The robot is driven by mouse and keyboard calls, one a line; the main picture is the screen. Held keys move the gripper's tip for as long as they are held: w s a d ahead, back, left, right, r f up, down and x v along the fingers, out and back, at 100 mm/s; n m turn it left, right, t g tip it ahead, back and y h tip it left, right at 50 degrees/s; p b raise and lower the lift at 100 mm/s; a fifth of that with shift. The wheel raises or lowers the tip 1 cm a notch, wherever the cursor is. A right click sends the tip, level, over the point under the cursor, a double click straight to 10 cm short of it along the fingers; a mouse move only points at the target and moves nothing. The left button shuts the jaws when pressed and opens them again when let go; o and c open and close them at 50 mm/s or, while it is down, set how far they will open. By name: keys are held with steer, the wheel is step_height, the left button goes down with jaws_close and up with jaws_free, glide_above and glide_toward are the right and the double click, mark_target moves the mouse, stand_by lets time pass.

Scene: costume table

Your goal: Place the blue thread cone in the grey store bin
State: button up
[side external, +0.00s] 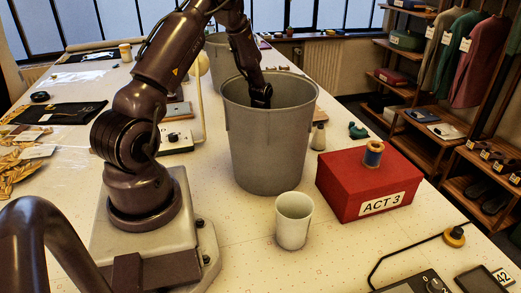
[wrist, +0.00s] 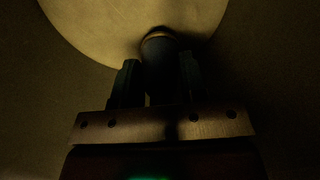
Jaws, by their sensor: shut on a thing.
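The grey store bin (side external: 268,150) stands upright on the table in the side view. My arm reaches over its rim, and my gripper (wrist: 159,75) is down inside it. The fingers are hidden by the bin wall in the side view. In the wrist view they are shut on a dark, rounded thing with a tan edge, which looks like the blue thread cone (wrist: 158,49). The light is too dim to be sure of its colour. The pale round bin floor (wrist: 95,25) lies beyond it; whether the cone touches the floor I cannot tell.
A white cup (side external: 294,222) stands in front of the bin. A red "ACT 3" box (side external: 345,190) with a blue thread spool (side external: 373,154) on top is to the right. A small bottle (side external: 318,138) and a green item (side external: 357,130) are near the bin's right side.

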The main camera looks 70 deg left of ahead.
steer(key=shift+f, duration=0.8)
steer(key=shift+f, duration=0.15)
steer(key=o, duration=1)
step_height(320, 180, up, 12)
steer(key=shift+r, duration=0.2)
